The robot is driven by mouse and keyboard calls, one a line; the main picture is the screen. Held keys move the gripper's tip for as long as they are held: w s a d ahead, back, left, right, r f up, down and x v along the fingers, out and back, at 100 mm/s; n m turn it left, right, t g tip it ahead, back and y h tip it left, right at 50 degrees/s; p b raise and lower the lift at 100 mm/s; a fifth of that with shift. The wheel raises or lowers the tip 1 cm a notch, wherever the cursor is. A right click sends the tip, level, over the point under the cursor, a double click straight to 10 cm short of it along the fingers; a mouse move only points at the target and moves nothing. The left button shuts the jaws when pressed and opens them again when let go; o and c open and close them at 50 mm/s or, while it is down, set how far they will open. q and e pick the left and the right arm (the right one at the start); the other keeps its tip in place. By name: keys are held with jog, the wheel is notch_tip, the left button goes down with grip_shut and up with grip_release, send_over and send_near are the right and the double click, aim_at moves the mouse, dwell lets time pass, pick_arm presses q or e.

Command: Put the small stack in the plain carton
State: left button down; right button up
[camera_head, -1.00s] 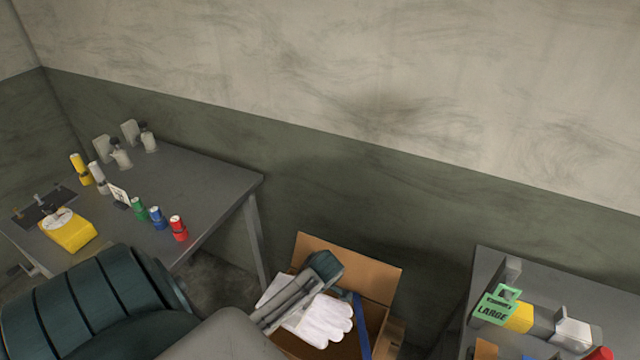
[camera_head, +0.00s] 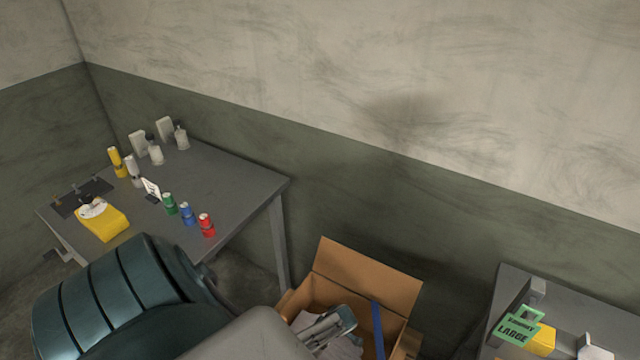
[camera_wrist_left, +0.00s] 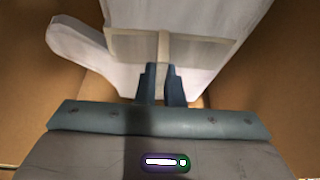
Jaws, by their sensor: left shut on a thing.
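My left gripper (camera_head: 342,322) is shut on a stack of white gloves (camera_head: 345,347), low inside an open brown carton (camera_head: 368,278). In the left wrist view, my left gripper's fingers (camera_wrist_left: 163,88) pinch the white stack (camera_wrist_left: 190,15) at a pale band around it. Brown carton walls (camera_wrist_left: 40,85) show on both sides there. I cannot tell whether the stack touches the carton's floor. In the head view, my arm and the frame's lower edge hide much of the stack.
A blue strip (camera_head: 378,325) runs along the carton's right part. The left table (camera_head: 235,185) holds a yellow bundle (camera_head: 102,222), several small coloured cylinders and pale bottles. The right table (camera_head: 507,280) bears a green sign (camera_head: 518,327) reading LARGE.

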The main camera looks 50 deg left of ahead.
pick_arm(q)
jog(key=shift+f, duration=0.45)
jog(key=shift+f+b, duration=0.85)
jog(key=shift+f, duration=1.2)
jog(key=shift+f, duration=0.1)
jog(key=c, duration=1.6)
grip_release()
jog(key=shift+o, duration=0.2)
